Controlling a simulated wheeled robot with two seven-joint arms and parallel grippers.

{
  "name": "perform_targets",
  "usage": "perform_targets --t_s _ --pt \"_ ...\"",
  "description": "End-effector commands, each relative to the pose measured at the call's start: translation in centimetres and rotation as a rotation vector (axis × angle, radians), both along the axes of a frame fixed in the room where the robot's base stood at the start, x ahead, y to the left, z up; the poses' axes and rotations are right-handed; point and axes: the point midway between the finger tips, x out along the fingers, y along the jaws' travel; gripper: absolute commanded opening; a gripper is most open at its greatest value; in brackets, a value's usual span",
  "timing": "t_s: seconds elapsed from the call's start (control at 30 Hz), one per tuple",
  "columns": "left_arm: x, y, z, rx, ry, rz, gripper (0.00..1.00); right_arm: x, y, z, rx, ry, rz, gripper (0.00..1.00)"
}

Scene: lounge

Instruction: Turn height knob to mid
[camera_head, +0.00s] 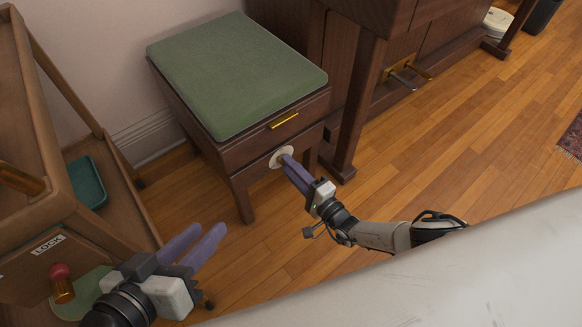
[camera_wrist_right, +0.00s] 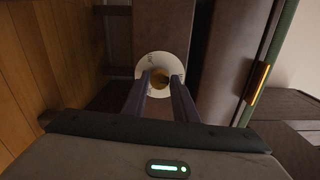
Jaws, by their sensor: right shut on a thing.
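The height knob sits on the side of a dark wooden bench with a green cushion (camera_head: 236,72). A round pale dial plate (camera_head: 275,162) is behind the knob. In the right wrist view the knob (camera_wrist_right: 160,77) is a small brass-coloured piece at the middle of the white dial plate (camera_wrist_right: 163,59). My right gripper (camera_head: 286,160) is shut on the knob, its purple fingers on either side of it. The fingers partly hide the knob and dial, and I cannot read the dial's marks. My left gripper (camera_head: 209,238) is open and empty, at the lower left, away from the bench.
A wooden cart (camera_head: 30,130) with a teal tray (camera_head: 87,182) stands at the left. A red-topped brass item (camera_head: 62,284) is below it. A dark wooden piano-like piece with pedals (camera_head: 402,78) is behind the bench.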

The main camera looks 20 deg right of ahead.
Motion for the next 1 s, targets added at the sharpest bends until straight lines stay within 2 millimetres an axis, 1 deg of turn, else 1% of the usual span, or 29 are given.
perform_targets --t_s 0.1,0.33,0.87,0.9,0.97,1.0 --pt "0.0 0.0 0.0 0.0 0.0 0.0 0.31 -0.09 0.05 -0.06 -0.06 -0.021 0.002 0.04" --pt "0.0 0.0 0.0 0.0 0.0 0.0 0.31 -0.09 0.02 -0.09 -0.134 -0.048 0.001 0.04" --pt "0.0 -0.01 0.01 0.0 0.0 0.0 0.31 -0.1 0.03 -0.1 -0.157 -0.056 0.001 0.04" --pt "0.01 -0.01 0.02 0.0 0.0 0.0 0.31 -0.1 0.03 -0.1 -0.157 -0.056 0.001 0.28" --pt "0.01 -0.01 0.02 0.0 0.0 0.0 0.31 -0.1 0.03 -0.09 -0.157 -0.056 0.001 0.38" --pt "0.01 -0.01 0.02 0.0 0.0 0.0 0.31 -0.08 0.02 -0.1 -0.157 -0.056 0.001 0.45"
